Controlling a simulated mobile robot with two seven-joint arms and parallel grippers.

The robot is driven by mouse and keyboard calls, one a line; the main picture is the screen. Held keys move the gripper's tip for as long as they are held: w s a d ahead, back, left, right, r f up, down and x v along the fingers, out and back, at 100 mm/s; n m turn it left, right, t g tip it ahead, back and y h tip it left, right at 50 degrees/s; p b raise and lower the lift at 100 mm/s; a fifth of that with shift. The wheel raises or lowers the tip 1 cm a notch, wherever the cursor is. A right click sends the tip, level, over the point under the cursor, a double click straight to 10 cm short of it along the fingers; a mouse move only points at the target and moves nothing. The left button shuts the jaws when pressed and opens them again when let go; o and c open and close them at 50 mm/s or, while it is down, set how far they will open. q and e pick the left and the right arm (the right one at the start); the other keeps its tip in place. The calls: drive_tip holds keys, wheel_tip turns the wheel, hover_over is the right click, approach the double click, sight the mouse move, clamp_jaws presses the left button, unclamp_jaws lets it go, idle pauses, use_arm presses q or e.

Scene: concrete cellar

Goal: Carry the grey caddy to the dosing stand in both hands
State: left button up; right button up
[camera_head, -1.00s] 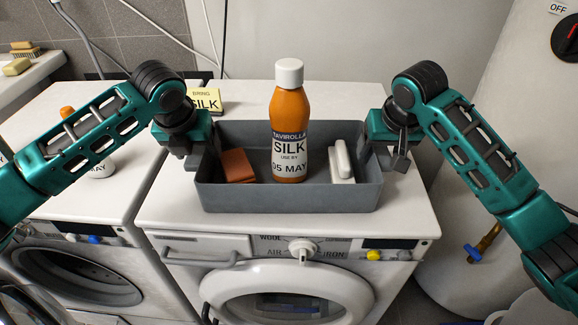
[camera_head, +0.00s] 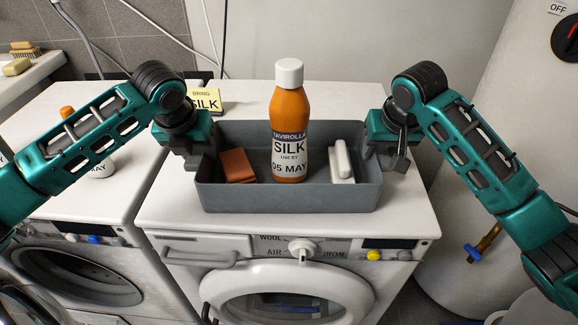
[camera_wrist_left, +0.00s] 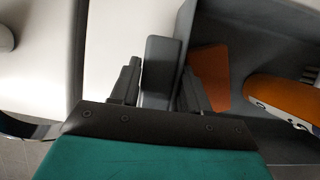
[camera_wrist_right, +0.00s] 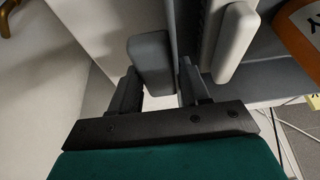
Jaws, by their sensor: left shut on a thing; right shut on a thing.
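The grey caddy (camera_head: 290,198) is level on top of the front washing machine, or just above it; I cannot tell which. Inside it are an orange SILK bottle (camera_head: 290,115) standing upright, a brown-orange block (camera_head: 237,166) at the left and a white brush-like piece (camera_head: 341,161) at the right. My left gripper (camera_wrist_left: 155,82) is shut on the grip tab at the caddy's left end (camera_wrist_left: 160,65). My right gripper (camera_wrist_right: 160,85) is shut on the tab at its right end (camera_wrist_right: 150,60). I cannot identify a dosing stand.
A yellow SILK note (camera_head: 206,99) stands behind the caddy's left corner. A second washing machine (camera_head: 75,270) with an orange-capped bottle (camera_head: 100,168) is at the left. A white tank (camera_head: 500,130) with a brass tap (camera_head: 484,243) stands at the right.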

use_arm(q)
drive_tip(key=shift+w+r, duration=0.1)
drive_tip(key=shift+r, duration=0.2)
clamp_jaws()
use_arm(e)
drive_tip(key=shift+w+r, duration=0.1)
drive_tip(key=shift+r, duration=0.15)
clamp_jaws()
